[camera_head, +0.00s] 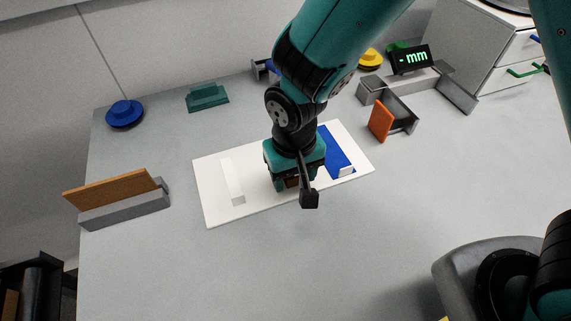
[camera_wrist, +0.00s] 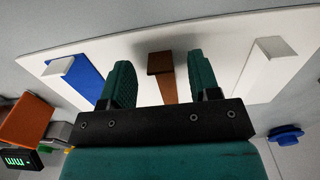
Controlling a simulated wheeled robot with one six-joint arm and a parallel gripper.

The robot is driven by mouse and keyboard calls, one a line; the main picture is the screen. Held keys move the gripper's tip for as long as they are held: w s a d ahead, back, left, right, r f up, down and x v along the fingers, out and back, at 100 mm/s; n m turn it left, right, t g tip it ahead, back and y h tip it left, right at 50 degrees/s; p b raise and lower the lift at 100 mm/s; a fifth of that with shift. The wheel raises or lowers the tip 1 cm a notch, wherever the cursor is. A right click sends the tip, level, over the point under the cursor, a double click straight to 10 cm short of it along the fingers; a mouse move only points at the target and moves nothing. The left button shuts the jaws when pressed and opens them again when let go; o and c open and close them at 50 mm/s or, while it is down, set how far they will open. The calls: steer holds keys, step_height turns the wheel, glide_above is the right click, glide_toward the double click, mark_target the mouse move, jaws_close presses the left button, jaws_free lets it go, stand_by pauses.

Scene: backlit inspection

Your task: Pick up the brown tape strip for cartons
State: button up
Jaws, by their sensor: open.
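The brown tape strip (camera_wrist: 163,78) stands on the white panel (camera_wrist: 222,42) between a blue piece and a white strip. My gripper (camera_wrist: 160,85) is open, with its two teal fingers on either side of the brown strip and gaps showing between finger and strip. In the head view my gripper (camera_head: 290,182) is low over the middle of the white panel (camera_head: 215,205), and it hides most of the brown strip (camera_head: 291,183). Whether the fingers touch the panel cannot be told.
On the panel, a white strip (camera_head: 232,180) lies left and a blue piece (camera_head: 337,150) right. A grey holder with a brown board (camera_head: 112,187) stands left. An orange-faced bracket (camera_head: 381,121) and a display (camera_head: 411,59) stand right. The front table is clear.

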steer(key=shift+f, duration=0.65)
steer(key=c, duration=0.8)
steer(key=shift+c, duration=0.2)
steer(key=shift+r, duration=0.1)
